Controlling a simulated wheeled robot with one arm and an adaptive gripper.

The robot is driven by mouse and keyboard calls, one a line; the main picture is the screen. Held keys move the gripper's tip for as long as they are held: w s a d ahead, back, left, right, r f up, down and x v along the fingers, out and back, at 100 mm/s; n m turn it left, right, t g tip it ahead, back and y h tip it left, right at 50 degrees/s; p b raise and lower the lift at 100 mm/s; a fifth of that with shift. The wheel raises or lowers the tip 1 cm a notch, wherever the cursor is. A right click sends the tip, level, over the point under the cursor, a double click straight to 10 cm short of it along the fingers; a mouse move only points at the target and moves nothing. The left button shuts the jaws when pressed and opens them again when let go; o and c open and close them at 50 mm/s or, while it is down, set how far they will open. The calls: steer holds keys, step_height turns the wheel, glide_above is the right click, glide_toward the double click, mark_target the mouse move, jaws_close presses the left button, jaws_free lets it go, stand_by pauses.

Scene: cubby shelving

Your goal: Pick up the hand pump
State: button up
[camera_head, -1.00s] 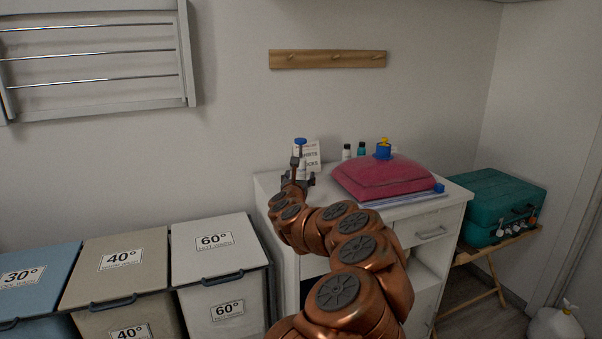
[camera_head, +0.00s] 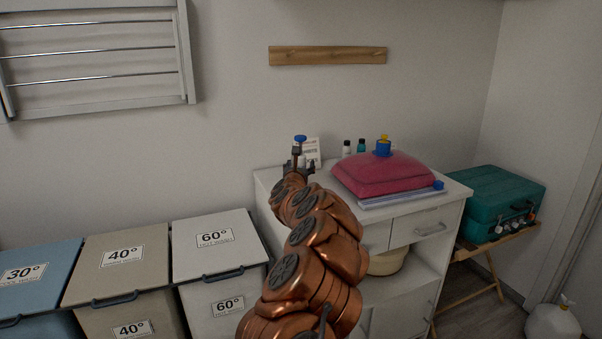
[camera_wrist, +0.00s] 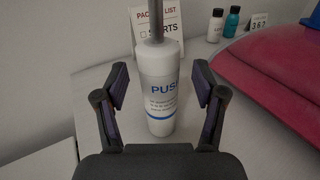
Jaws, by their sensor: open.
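The hand pump, a white cylinder (camera_wrist: 160,75) with blue "PUSH" lettering and a grey rod, stands upright on the white cabinet. Its blue top (camera_head: 300,139) shows above my gripper in the head view; most of its body is hidden there. My gripper (camera_wrist: 157,95) is open, one finger to the left and one to the right of the cylinder. In the wrist view gaps show on both sides and the fingers do not touch it. My gripper (camera_head: 299,168) also shows in the head view at the cabinet's left rear.
A packing list card (camera_wrist: 152,25) stands close behind the pump. Small bottles (camera_wrist: 232,20) stand behind to the right. A pink cushion (camera_head: 382,175) with a blue and yellow item on it covers the cabinet's right part. Lidded bins (camera_head: 212,230) stand left of the cabinet (camera_head: 400,215).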

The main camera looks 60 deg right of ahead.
steer(key=shift+w+d, duration=0.2)
steer(key=shift+d, duration=0.3)
jaws_close()
stand_by(0.4)
